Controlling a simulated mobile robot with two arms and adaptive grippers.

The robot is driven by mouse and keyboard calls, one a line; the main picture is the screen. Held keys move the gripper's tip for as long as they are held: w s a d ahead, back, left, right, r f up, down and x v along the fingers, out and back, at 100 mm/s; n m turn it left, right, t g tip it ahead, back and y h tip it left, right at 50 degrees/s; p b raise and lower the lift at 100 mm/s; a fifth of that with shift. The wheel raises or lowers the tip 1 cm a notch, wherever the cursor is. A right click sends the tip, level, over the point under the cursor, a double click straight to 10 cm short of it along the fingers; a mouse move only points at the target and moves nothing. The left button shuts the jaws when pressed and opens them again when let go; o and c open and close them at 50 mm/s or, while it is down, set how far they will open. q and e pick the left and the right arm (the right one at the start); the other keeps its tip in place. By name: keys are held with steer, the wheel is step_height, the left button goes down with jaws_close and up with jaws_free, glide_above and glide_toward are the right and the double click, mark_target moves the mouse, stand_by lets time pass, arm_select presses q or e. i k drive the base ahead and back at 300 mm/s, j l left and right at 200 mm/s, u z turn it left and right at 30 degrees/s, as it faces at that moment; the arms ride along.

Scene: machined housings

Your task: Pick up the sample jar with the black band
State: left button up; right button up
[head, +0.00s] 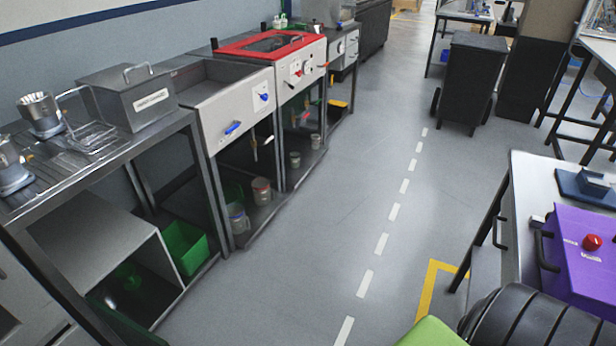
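No black band can be made out on any jar. Several small containers stand on the low shelf under the machines: a clear jar with a bluish part (238,219), a grey jar with a reddish top (261,190), and two small grey ones, one (294,159) farther back and another (315,141) beyond it. They are too small to tell their markings. Neither of my grippers is in view.
A metal bench (60,180) at left holds a lidded grey box (130,98) and a wire basket (88,135). A green bin (184,247) sits below. A purple case (578,250) rests on the right table. The dashed-line aisle (330,220) is clear.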

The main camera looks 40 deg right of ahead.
mark_target(295, 160)
steer(key=z, duration=1.2)
steer(key=i+z, duration=0.1)
steer(key=i, duration=0.9)
steer(key=i+z, duration=0.25)
steer(key=i, duration=0.45)
steer(key=i+z, duration=0.25)
steer(key=i, duration=0.45)
steer(key=i+j+z, duration=0.25)
steer(key=i, duration=0.45)
steer(key=i+z, duration=0.2)
steer(key=i, duration=0.5)
steer(key=i+z, duration=0.2)
steer(key=i, duration=0.45)
steer(key=i+j+z, duration=0.25)
steer(key=i, duration=0.45)
steer(key=i+l+u, duration=0.15)
steer(key=i, duration=0.3)
steer(key=i+l+u, duration=0.2)
steer(key=i, duration=0.25)
steer(key=i+l+u, duration=0.15)
steer(key=i+l, duration=0.15)
steer(key=i, duration=0.1)
